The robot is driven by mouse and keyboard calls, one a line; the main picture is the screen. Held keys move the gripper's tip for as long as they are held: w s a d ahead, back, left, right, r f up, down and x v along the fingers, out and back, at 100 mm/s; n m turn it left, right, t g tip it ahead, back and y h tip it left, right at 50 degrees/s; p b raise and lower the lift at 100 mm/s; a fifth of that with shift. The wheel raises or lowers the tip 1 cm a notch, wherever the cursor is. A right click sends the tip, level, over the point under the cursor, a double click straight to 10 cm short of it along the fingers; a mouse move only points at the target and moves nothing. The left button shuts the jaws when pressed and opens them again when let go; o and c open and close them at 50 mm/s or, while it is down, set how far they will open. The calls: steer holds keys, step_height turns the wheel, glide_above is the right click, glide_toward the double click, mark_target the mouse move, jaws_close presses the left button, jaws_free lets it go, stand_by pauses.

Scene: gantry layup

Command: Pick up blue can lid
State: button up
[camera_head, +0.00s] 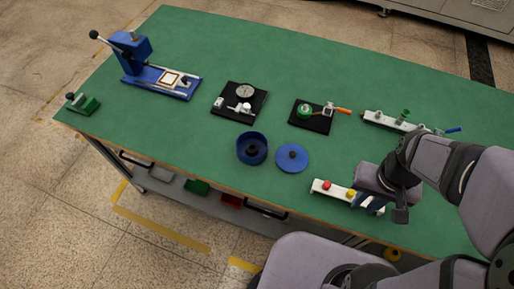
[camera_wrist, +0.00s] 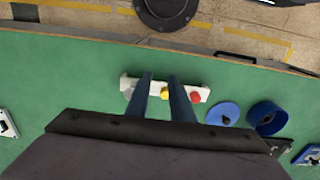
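The blue can lid (camera_head: 285,163) is a flat round disc with a dark knob, lying on the green table in the middle of the head view. It also shows in the wrist view (camera_wrist: 217,110), right of my fingers. The open blue can (camera_head: 241,153) stands just left of the lid in the head view and right of it in the wrist view (camera_wrist: 258,110). My gripper (camera_wrist: 160,78) is empty, with its two fingers apart, over a white button bar. In the head view it is right of the lid and apart from it, partly hidden by my wrist.
The white bar (camera_head: 339,192) with red and yellow buttons lies near the front edge. Behind the lid are two black fixtures (camera_head: 228,110) (camera_head: 311,124). A blue press (camera_head: 165,81) stands far left, a small green block (camera_head: 88,106) at the left edge. Table between lid and fixtures is clear.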

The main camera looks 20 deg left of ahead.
steer(key=o, duration=0.4)
steer(key=shift+c, duration=0.2)
steer(key=shift+a, duration=0.1)
steer(key=n+g+p, duration=0.1)
steer(key=n+p, duration=0.3)
glide_above(293, 153)
steer(key=s+d, duration=0.4)
steer(key=s, duration=0.3)
step_height(293, 153, down, 4)
steer(key=shift+r+h, duration=0.1)
steer(key=shift+h, duration=0.3)
steer(key=w+a+r+m, duration=0.1)
steer(key=w, duration=0.1)
steer(key=w+a+r+m, duration=0.1)
steer(key=w, duration=0.1)
steer(key=w+a+r+m+t, duration=0.1)
steer(key=w, duration=0.1)
steer(key=shift+w+a+m+y, duration=0.4)
steer(key=shift+s+d+m, duration=0.1)
steer(key=shift+s+m, duration=0.05)
steer(key=shift+m, duration=1.05)
steer(key=shift+a+f+p, duration=0.2)
steer(key=shift+f+p, duration=1.15)
steer(key=shift+f, duration=2.35)
